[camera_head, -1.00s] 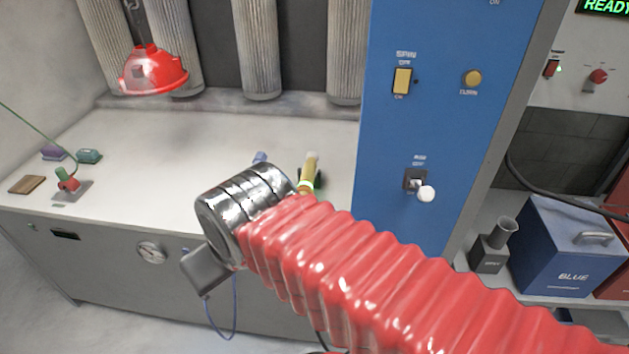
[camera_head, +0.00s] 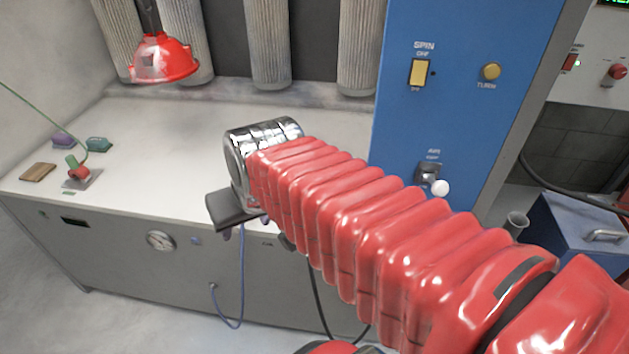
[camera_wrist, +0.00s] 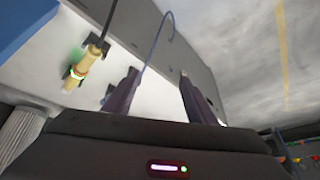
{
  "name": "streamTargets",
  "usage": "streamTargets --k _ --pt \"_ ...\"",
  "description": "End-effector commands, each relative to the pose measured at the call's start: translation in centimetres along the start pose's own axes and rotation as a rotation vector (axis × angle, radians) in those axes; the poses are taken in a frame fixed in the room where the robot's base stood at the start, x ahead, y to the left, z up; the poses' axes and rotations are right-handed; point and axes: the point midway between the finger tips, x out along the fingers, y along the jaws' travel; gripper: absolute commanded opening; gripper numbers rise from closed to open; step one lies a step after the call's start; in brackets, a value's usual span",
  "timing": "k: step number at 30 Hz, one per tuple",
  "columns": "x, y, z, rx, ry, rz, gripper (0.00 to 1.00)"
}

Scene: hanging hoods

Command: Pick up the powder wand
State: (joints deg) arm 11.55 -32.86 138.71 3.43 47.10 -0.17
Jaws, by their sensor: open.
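A pale yellow wand with a glowing green ring (camera_wrist: 86,62), which looks like the powder wand, shows at the upper left of the wrist view. A dark clip sits at its upper end. My gripper (camera_wrist: 158,75) is open, its two dark purple fingers apart with nothing between them at close range. The wand lies to the left of the left finger, outside the jaws.
The white bench (camera_head: 150,135) has a red hood (camera_head: 163,60) hanging over its left part. A blue panel (camera_head: 450,120) with a white-knobbed lever (camera_head: 440,188) stands at right. A blue hose (camera_head: 241,290) hangs at the bench front.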

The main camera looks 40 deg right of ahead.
Motion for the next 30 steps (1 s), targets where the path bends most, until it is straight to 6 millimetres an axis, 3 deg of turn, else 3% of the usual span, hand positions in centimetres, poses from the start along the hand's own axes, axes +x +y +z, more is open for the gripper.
streamTargets --k 9,15,21,24,30 --pt "4.5 8.4 -5.0 0.304 -0.009 0.073 0.51" --pt "7.5 15.1 -6.8 0.495 -0.003 0.12 0.51" --pt "9.6 20.9 -7.1 0.643 0.006 0.157 0.51" --pt "10.1 22.3 -7.1 0.677 0.01 0.166 0.51" --pt "10.2 22.7 -7.1 0.687 0.013 0.168 0.51"
